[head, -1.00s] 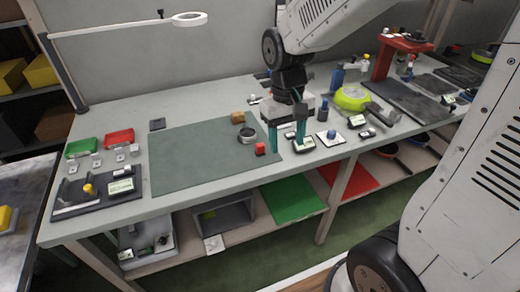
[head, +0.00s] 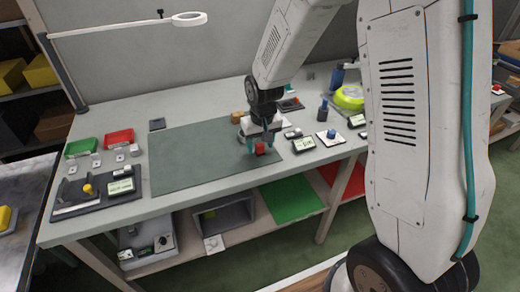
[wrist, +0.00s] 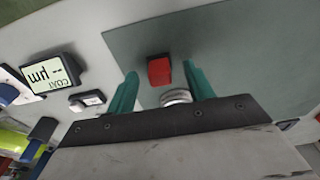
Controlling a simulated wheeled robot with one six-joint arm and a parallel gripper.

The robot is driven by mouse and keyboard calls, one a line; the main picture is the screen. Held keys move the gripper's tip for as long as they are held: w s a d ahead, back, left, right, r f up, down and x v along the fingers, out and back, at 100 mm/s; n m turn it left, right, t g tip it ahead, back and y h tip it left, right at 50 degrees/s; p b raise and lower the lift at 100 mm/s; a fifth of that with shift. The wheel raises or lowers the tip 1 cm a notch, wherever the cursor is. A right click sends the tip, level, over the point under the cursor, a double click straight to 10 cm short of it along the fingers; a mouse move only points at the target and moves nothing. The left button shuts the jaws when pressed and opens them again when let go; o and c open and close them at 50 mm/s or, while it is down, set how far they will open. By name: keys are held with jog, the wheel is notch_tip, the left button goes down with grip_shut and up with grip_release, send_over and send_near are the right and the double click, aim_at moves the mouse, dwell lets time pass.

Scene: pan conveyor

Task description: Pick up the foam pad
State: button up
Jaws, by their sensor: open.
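A small red block (head: 260,148) lies near the right edge of the green-grey mat (head: 190,165). It may be the foam pad, but the frames do not make this certain. My gripper (head: 261,143) is low over the mat at this block, open, with its two teal fingers apart. In the wrist view the red block (wrist: 159,71) shows between the fingertips of my gripper (wrist: 162,82), with space at both sides. Whether the fingers are level with it cannot be told. A round metal piece (wrist: 176,97) is close by, partly hidden by my gripper.
A tan block (head: 237,117) sits behind my gripper. A coating meter (head: 303,144) and a white card with a blue piece (head: 331,138) lie to the right. Red (head: 119,137) and green (head: 80,147) trays stand left. The mat's left part is clear.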

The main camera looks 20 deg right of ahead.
jog(key=shift+f, duration=0.55)
grip_shut()
jog(key=shift+r, duration=0.15)
